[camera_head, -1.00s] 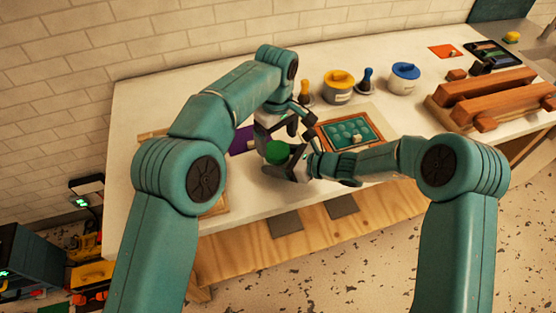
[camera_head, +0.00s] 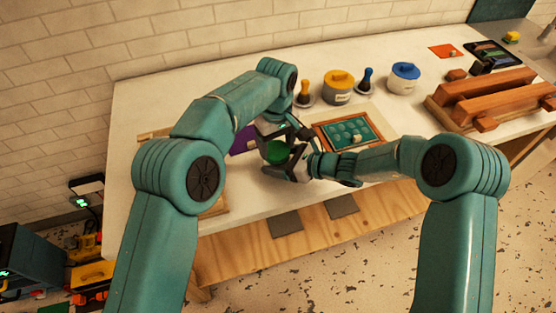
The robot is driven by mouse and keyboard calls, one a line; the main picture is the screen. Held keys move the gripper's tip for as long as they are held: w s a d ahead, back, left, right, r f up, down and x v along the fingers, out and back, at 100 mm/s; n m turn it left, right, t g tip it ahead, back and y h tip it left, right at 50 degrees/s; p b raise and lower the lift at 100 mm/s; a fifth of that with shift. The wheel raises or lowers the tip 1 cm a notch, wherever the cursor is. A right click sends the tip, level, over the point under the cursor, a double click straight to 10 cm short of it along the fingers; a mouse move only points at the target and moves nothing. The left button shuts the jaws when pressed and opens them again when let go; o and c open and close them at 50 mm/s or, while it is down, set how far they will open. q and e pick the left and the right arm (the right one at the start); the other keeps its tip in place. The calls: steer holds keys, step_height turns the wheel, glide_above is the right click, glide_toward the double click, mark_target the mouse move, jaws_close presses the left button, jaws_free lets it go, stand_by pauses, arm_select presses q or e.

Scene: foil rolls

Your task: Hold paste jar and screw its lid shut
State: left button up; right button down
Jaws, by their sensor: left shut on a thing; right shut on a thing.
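The paste jar's green lid (camera_head: 278,152) shows between my two grippers, above the front left part of the table. The jar body below it is mostly hidden by the gripper fingers. My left gripper (camera_head: 284,140) comes down from above and is shut on the green lid. My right gripper (camera_head: 292,170) reaches in from the right, low beside the lid, and is shut on the jar. Whether the lid sits level on the jar cannot be told.
A framed green tray (camera_head: 348,131) lies just right of the grippers. Wooden blocks (camera_head: 490,95) fill the right side. The table's front edge is close below the grippers.

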arm_select(q)
steer(key=m, duration=0.4)
steer(key=shift+m, duration=0.3)
steer(key=o, duration=1.2)
steer(key=shift+c, duration=0.2)
steer(key=shift+d, duration=0.15)
step_height(320, 180, up, 5)
steer(key=shift+s+f, duration=0.1)
steer(key=shift+f, duration=0.1)
arm_select(e)
steer(key=shift+s, duration=0.1)
steer(key=shift+f, duration=0.1)
arm_select(q)
steer(key=shift+c, duration=0.5)
